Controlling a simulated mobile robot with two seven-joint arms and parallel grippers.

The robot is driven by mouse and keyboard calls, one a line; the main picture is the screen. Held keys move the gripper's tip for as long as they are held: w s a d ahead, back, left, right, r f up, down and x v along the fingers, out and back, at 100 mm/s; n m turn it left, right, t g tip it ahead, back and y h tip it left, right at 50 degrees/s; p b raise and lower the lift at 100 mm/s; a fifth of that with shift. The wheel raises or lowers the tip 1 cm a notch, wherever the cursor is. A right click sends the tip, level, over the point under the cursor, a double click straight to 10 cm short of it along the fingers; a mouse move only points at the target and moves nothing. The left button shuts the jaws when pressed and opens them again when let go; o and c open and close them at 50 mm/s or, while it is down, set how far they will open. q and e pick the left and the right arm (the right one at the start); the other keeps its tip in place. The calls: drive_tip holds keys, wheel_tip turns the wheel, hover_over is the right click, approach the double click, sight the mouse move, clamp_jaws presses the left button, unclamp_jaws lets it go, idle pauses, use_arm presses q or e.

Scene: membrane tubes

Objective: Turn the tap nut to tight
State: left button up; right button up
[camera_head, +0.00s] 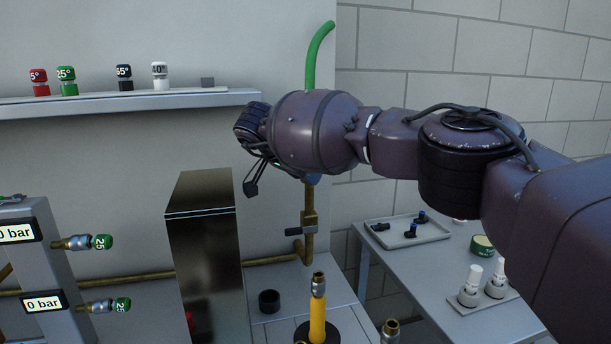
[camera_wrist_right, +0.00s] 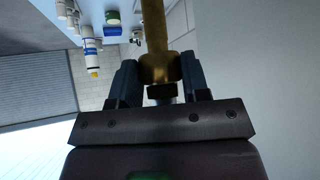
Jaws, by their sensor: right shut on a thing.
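The brass tap nut (camera_wrist_right: 160,69) shows in the right wrist view as a wide collar on a brass pipe (camera_wrist_right: 154,25). My right gripper (camera_wrist_right: 158,80) is shut on it, with one dark finger on each side. In the head view my right wrist covers the nut and most of the gripper. The brass tap body (camera_head: 309,218) shows below the wrist, on a pipe along the wall. A green hose (camera_head: 318,55) rises above the wrist. My left gripper is not in view.
A dark glossy box (camera_head: 205,250) stands left of the tap. A yellow tube with a brass top (camera_head: 317,315) stands in front. A shelf (camera_head: 120,104) with coloured caps is at left. A side table with a grey tray (camera_head: 437,232) is at right.

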drive_tip(key=shift+m, duration=0.3)
drive_tip(key=o, duration=0.8)
drive_tip(key=shift+o, duration=0.5)
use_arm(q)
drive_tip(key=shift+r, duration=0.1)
use_arm(e)
drive_tip(key=shift+r, duration=0.1)
